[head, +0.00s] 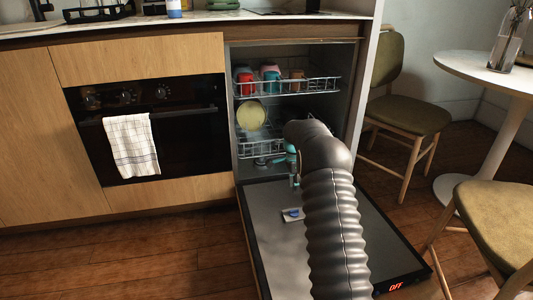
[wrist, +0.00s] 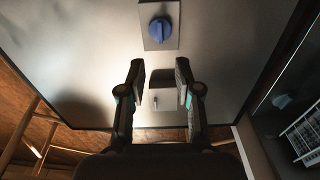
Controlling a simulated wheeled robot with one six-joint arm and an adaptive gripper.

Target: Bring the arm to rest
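My arm reaches over the lowered dishwasher door (head: 382,258) in the head view, bending down at the dishwasher's opening. My gripper (wrist: 157,82) shows in the wrist view with its two fingers apart and nothing between them. Behind the fingers is the inner face of the door (wrist: 85,50), with a blue knob (wrist: 160,30) on a light plate. In the head view the gripper is mostly hidden by the arm; a small teal part shows beside it. The blue knob (head: 293,213) lies left of the arm there.
The dishwasher's upper rack (head: 290,88) holds several cups, and the lower rack (head: 262,148) holds a yellowish plate (head: 251,116). An oven (head: 180,110) with a checked towel (head: 131,145) is to the left. Chairs (head: 410,112) and a round table (head: 480,68) stand to the right.

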